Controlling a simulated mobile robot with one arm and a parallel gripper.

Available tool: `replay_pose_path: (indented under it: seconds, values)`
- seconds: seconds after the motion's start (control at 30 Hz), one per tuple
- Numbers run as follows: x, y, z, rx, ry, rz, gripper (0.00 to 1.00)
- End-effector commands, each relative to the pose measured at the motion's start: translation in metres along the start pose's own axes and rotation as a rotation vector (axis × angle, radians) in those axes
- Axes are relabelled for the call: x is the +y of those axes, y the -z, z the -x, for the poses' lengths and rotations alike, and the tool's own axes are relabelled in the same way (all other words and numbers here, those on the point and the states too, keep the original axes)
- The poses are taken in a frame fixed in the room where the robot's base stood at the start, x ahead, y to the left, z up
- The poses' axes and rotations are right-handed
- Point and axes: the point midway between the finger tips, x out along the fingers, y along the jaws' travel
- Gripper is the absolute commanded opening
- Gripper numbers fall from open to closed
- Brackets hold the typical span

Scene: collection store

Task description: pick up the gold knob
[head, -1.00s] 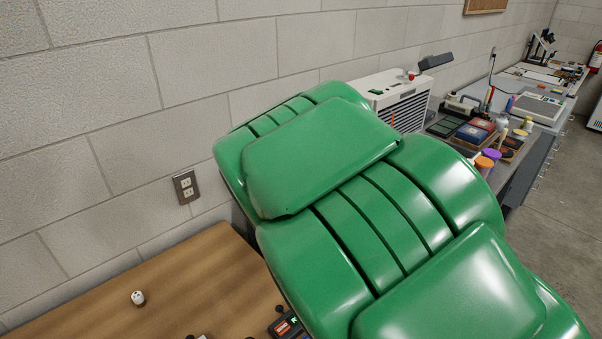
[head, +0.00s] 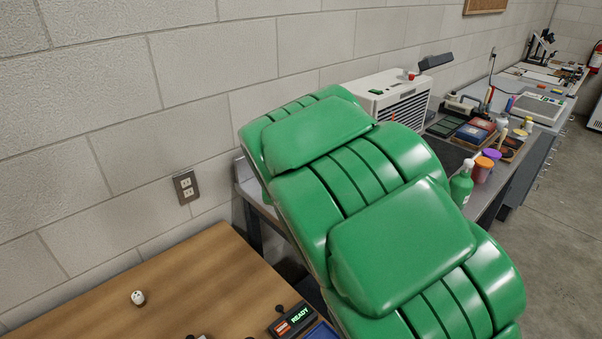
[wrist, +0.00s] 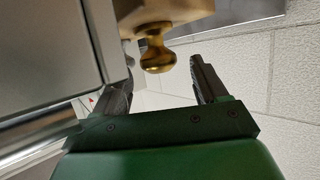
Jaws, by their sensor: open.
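The gold knob (wrist: 157,60) is a rounded, shiny piece on a short neck in the wrist view. It sticks out from the end of a tan block (wrist: 165,12) at the top. My gripper (wrist: 161,76) is open, with one finger on each side below the knob. The knob is just ahead of the gap between the fingertips, nearer the middle than either finger. I cannot tell whether a finger touches it. Neither the knob nor my gripper shows in the head view, where my green arm covers the middle.
A grey metal panel (wrist: 45,60) stands close on the left in the wrist view. In the head view, a wooden table (head: 190,285) holds a small white item (head: 138,297) and a device reading READY (head: 293,319). A cluttered grey bench with a green bottle (head: 461,185) runs along the wall.

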Motion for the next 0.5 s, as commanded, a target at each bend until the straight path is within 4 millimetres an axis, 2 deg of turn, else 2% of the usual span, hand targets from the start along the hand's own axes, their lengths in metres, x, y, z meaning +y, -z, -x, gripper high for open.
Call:
replay_pose_path:
  seconds: [0.13, 0.4, 0.5]
  values:
    - [0.0008, 0.0004, -0.0109, 0.001, -0.001, -0.001, 0.72]
    - [0.0007, 0.0000, -0.0126, 0.000, -0.001, -0.001, 0.72]
    - [0.0007, -0.0001, -0.0125, 0.000, -0.001, -0.001, 0.57]
